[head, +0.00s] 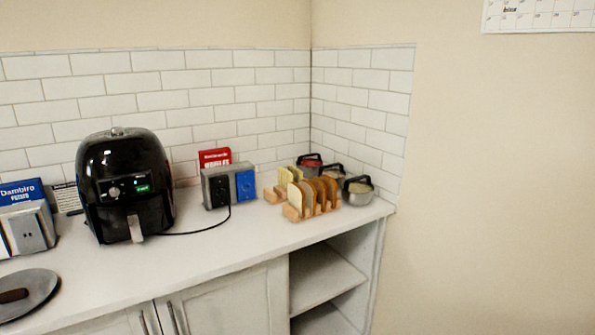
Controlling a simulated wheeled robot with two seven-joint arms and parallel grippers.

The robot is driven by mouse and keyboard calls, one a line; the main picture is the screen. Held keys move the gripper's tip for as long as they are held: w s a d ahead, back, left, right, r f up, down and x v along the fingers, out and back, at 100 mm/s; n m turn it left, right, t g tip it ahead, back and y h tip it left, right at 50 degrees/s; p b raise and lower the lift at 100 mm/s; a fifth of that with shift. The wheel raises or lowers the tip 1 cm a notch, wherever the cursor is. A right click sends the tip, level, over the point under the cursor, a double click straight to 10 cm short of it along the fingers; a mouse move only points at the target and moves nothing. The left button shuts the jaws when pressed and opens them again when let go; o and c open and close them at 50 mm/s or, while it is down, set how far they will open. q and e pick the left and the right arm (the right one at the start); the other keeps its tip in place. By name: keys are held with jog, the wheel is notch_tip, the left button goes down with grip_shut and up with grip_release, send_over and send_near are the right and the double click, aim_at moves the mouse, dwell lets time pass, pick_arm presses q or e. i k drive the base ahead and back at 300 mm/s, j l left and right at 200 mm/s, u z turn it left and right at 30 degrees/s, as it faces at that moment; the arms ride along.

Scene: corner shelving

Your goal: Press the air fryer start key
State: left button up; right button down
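A black air fryer (125,184) stands upright on the white counter, at the left in the head view. Its front panel (124,188) has a round knob at the left and a small lit green display at the right. The start key is too small to make out. A drawer with a light grey handle (135,229) is below the panel and looks shut. A black cord runs from behind the fryer to a grey outlet box (218,188). Neither of my grippers is in view.
Toast racks (308,198) with bread and several small pots (358,190) stand at the right corner. A blue sign and grey box (32,230) are left of the fryer. A round grey plate (38,289) lies at the front left. The counter (215,245) before the fryer is clear.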

aim_at(143, 188)
jog(key=i+j+u, duration=0.2)
jog(key=j, duration=0.15)
jog(key=i+j+u, duration=0.15)
jog(key=j, duration=0.2)
jog(key=i+j+u, duration=0.2)
jog(key=j, duration=0.1)
